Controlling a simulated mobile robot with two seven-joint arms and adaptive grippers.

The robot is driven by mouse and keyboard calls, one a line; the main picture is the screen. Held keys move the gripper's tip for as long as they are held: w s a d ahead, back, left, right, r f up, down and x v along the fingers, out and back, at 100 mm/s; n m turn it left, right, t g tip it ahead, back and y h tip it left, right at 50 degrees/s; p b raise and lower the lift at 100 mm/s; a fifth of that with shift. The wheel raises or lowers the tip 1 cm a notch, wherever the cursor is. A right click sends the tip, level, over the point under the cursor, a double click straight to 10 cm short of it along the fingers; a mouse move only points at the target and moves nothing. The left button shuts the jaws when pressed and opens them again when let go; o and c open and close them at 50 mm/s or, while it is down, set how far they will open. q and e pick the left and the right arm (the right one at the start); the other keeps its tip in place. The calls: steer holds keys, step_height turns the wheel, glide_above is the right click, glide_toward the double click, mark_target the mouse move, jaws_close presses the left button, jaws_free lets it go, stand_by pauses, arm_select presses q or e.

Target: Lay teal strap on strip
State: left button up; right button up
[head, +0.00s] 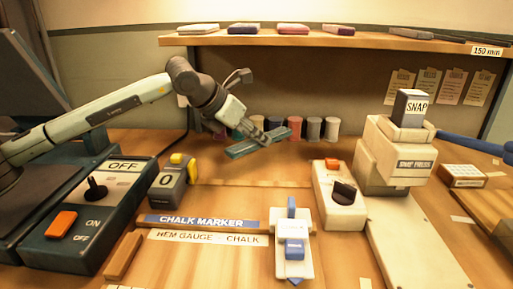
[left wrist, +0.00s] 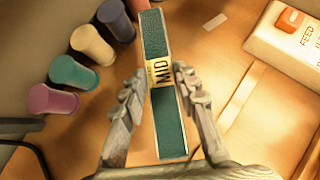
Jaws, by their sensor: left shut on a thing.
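The teal strap (head: 243,151) is a flat bar with a pale edge, held in the air above the back of the bench. My left gripper (head: 264,136) is shut on it near its middle. In the left wrist view the strap (left wrist: 169,133) runs lengthwise between the two fingers of the left gripper (left wrist: 163,92), with a yellow MID label across it. I cannot tell for sure which surface is the strip; a pale band (head: 250,182) crosses the bare bench below the strap. My right gripper is not in view.
Several thread spools (head: 313,128) stand behind the strap, under a shelf (head: 360,40). A feed box (head: 340,204) and the snap press (head: 398,160) stand to the right. A switch box (head: 70,225) and a counter (head: 171,188) are left. A chalk marker label (head: 200,221) lies in front.

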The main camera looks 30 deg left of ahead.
mark_target(256, 161)
arm_select(q)
steer(key=shift+w+f, duration=0.2)
steer(key=shift+f, duration=1.9)
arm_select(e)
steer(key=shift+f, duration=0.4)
arm_select(q)
steer(key=shift+f, duration=0.1)
steer(key=o, duration=1.2)
steer(key=shift+c, duration=0.2)
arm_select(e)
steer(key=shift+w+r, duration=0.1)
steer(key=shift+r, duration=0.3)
